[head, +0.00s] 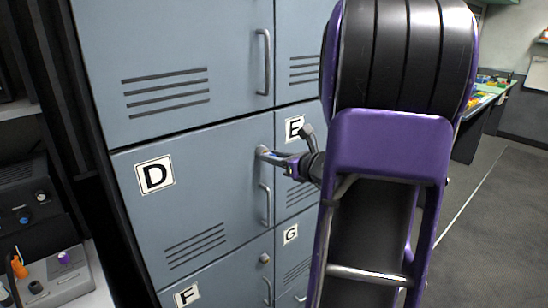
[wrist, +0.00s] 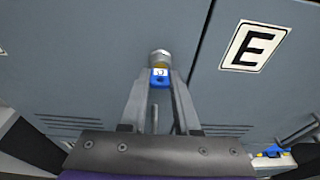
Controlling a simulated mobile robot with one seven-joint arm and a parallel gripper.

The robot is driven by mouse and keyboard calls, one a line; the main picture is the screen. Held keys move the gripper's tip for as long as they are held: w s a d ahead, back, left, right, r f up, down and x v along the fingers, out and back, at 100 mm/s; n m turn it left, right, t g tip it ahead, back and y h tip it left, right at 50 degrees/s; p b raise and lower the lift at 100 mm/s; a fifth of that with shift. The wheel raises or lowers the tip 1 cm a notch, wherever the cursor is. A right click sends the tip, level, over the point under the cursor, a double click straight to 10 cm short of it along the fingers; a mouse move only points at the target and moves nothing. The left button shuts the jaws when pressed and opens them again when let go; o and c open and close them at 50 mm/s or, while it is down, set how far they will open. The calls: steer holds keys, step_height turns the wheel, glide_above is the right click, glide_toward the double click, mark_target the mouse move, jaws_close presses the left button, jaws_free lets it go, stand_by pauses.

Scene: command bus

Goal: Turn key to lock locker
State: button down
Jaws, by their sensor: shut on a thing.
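The grey-blue locker door marked D (head: 200,200) is closed, with a vertical handle (head: 265,205) at its right edge. My gripper (head: 268,153) reaches in from the right to the lock just above that handle. In the wrist view my gripper (wrist: 160,82) is shut on a key with a blue head (wrist: 159,77). The key is at the round metal lock (wrist: 160,57), and its shaft is hidden, so how deep it sits cannot be told. In the head view the key is hidden by my fingers.
Locker door E (head: 297,127) adjoins on the right, and doors F (head: 187,295) and G (head: 291,234) are below, all closed. A control panel (head: 50,275) with knobs stands at the lower left. Open floor (head: 490,220) lies to the right.

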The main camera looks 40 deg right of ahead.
steer(key=shift+f+n+b, duration=0.15)
steer(key=shift+n+b, duration=0.25)
steer(key=shift+b, duration=0.45)
steer(key=shift+n+h, duration=0.5)
steer(key=shift+n, duration=0.5)
steer(key=shift+a, duration=0.1)
steer(key=shift+n+t+h, duration=0.3)
steer(key=shift+n+h, duration=0.3)
steer(key=shift+n, duration=0.9)
steer(key=shift+a+n+t+h, duration=0.1)
steer(key=shift+n+t+h, duration=0.2)
steer(key=shift+n, duration=1.3)
